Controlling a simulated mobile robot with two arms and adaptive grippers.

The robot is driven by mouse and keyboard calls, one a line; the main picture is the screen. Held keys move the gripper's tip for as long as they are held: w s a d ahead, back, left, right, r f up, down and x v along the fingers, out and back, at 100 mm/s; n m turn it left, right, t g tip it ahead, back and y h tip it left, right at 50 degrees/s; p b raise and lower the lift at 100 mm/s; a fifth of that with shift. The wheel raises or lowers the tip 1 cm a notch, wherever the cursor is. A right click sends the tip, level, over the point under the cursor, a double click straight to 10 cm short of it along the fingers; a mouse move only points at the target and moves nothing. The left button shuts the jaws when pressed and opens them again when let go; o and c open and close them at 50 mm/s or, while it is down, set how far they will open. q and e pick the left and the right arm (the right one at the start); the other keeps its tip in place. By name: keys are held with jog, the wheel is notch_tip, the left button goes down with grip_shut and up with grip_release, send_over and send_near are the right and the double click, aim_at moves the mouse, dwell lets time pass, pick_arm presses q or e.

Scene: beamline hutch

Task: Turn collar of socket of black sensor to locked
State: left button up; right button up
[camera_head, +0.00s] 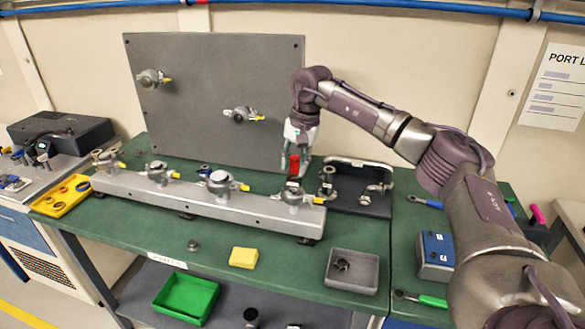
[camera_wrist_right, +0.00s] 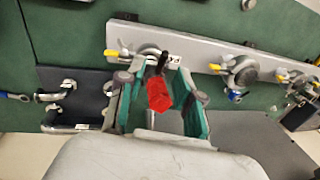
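On the grey rail (camera_head: 140,188), the rightmost socket (camera_head: 293,196) has a collar with a yellow lever (camera_head: 318,200) pointing right. A small black part (camera_head: 293,183), probably the black sensor, stands in this socket, with a red block (camera_head: 294,164) above it. My right gripper (camera_head: 297,150) is over this socket, pointing down. In the wrist view the red block (camera_wrist_right: 160,94) lies between the green-padded fingers of my right gripper (camera_wrist_right: 161,90), with gaps on both sides. The yellow lever (camera_wrist_right: 112,54) points left there, outside the fingers. My left gripper is not in view.
More sockets with yellow levers sit along the rail (camera_head: 219,183) and on the upright grey panel (camera_head: 220,70). A dark tray (camera_head: 362,205) with metal fittings is right of the socket. A grey bin (camera_head: 352,281) and yellow block (camera_head: 243,257) lie in front.

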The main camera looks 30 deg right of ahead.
aim_at(291, 178)
jog(key=shift+w+a+f, duration=0.1)
jog(key=shift+f, duration=0.65)
jog(key=shift+w+a+f, duration=0.1)
jog(key=shift+f, duration=0.6)
jog(key=shift+c, duration=0.3)
grip_shut()
